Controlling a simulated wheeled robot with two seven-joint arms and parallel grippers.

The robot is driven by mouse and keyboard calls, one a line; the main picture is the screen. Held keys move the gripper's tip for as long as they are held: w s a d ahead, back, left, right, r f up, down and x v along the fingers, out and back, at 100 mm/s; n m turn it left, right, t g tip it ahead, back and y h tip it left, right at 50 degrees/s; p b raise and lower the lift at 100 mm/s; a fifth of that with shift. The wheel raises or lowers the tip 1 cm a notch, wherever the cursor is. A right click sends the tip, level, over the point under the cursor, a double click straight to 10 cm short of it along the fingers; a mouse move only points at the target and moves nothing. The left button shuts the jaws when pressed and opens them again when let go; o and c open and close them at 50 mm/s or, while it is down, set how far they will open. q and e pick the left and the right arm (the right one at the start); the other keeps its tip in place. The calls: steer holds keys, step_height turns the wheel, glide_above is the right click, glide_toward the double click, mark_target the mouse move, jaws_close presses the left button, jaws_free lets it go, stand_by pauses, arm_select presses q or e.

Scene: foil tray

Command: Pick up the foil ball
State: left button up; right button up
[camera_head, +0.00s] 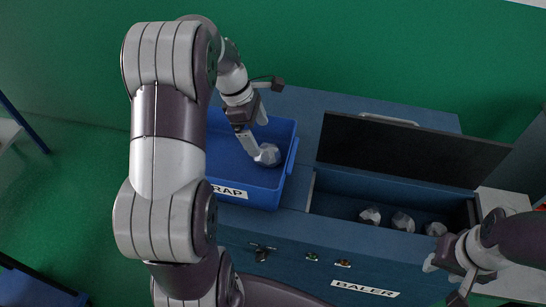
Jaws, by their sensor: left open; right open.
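A crumpled grey foil ball (268,155) lies in the blue scrap tray (289,150), near its right wall. My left gripper (258,138) reaches down into the tray. One finger is beside the left of the ball and the other is above it; I cannot tell whether they touch it. The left gripper is open. Several more foil balls (403,222) sit in the open bin of the baler (330,270). My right gripper (441,281) is open and empty at the lower right, in front of the baler's right end. My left arm hides the tray's left part.
The baler's dark lid (410,150) stands raised behind its bin. A white surface (508,201) lies right of the baler. A blue container (35,290) is at the lower left. Green floor is clear behind the baler.

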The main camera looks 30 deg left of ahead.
mark_target(272, 160)
arm_select(q)
steer(key=shift+s+d+f+p, duration=0.1)
steer(key=shift+d+f+p, duration=0.3)
steer(key=shift+f+p, duration=0.2)
steer(key=x, duration=0.2)
steer(key=p+x, duration=0.1)
steer(key=x, duration=0.2)
steer(key=shift+w+f, duration=0.1)
steer(key=shift+w, duration=0.15)
steer(key=shift+d+f, duration=0.25)
steer(key=shift+f, duration=0.15)
steer(key=c, duration=1.1)
arm_select(e)
steer(key=shift+r, duration=0.6)
